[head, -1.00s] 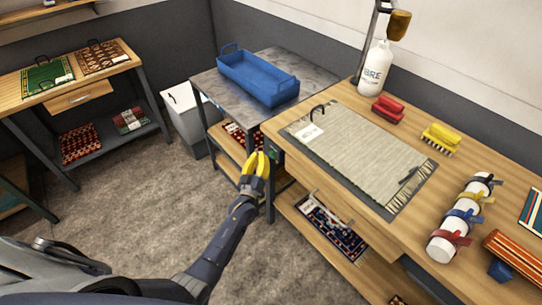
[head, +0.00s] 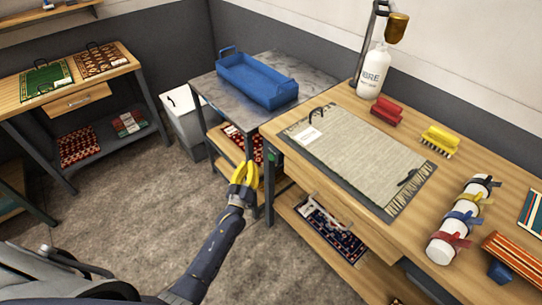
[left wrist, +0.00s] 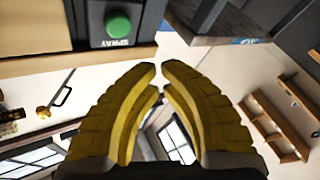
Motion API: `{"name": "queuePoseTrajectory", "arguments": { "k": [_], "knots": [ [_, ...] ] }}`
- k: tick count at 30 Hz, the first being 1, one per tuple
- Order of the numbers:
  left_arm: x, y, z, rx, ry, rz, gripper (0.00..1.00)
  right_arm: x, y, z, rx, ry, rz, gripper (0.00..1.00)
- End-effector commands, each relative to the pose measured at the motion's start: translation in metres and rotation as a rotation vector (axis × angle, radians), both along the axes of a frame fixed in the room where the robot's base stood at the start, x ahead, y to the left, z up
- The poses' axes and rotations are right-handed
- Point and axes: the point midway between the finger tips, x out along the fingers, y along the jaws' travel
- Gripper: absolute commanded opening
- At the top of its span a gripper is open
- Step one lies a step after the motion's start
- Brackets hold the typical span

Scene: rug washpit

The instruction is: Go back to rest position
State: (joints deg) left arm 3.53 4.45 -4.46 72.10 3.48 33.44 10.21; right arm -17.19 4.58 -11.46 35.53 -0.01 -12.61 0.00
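My left gripper (head: 244,168), with yellow fingers, is over the floor in front of the grey-topped side table (head: 310,79) in the head view. It is raised and touches nothing that I can see. In the left wrist view its fingertips (left wrist: 160,68) come together with only a thin gap, and nothing is held between them. A green button (left wrist: 118,25) marked SPRAY on a dark box shows beyond the fingers, apart from them. My right gripper is in neither view.
The wooden bench (head: 349,109) on the right bears a beige fringed rug (head: 362,150), brushes, a white bottle (head: 373,72) and a strapped roll. A blue tray (head: 258,82) stands on the side table. The floor (head: 125,200) at left is clear.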

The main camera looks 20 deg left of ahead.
Motion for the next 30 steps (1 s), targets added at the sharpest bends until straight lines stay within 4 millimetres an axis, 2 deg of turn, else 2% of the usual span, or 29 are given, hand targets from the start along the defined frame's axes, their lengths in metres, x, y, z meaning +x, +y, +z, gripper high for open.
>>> {"name": "queuePoseTrajectory", "arguments": {
  "k": [5, 8, 11, 14, 15, 18, 23, 27, 29, 30],
  "knots": [
    [0.001, 0.0, -0.001, 0.01, 0.006, 0.001, 0.0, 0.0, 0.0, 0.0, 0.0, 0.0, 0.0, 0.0],
    [0.002, -0.003, -0.012, 0.052, 0.05, -0.001, 0.0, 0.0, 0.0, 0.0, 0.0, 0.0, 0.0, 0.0],
    [0.0, -0.007, -0.053, 0.133, 0.169, -0.011, 0.0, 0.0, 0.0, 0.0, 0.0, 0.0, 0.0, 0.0],
    [-0.013, -0.012, -0.111, 0.225, 0.321, -0.034, 0.0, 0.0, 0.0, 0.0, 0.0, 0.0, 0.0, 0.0],
    [-0.023, -0.014, -0.135, 0.259, 0.384, -0.045, 0.0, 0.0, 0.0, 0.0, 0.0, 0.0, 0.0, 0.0],
    [-0.053, -0.017, -0.193, 0.335, 0.528, -0.077, 0.0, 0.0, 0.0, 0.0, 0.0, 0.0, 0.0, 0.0],
    [-0.116, -0.019, -0.275, 0.438, 0.74, -0.135, 0.0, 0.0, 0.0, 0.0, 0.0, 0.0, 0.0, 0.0],
    [-0.182, -0.017, -0.338, 0.515, 0.915, -0.192, 0.0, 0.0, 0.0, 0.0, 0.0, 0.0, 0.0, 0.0],
    [-0.212, -0.017, -0.361, 0.546, 0.985, -0.219, 0.0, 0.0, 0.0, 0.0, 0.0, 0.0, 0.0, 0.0],
    [-0.233, -0.016, -0.376, 0.568, 1.032, -0.237, 0.0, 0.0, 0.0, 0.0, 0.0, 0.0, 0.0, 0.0]
  ]
}}
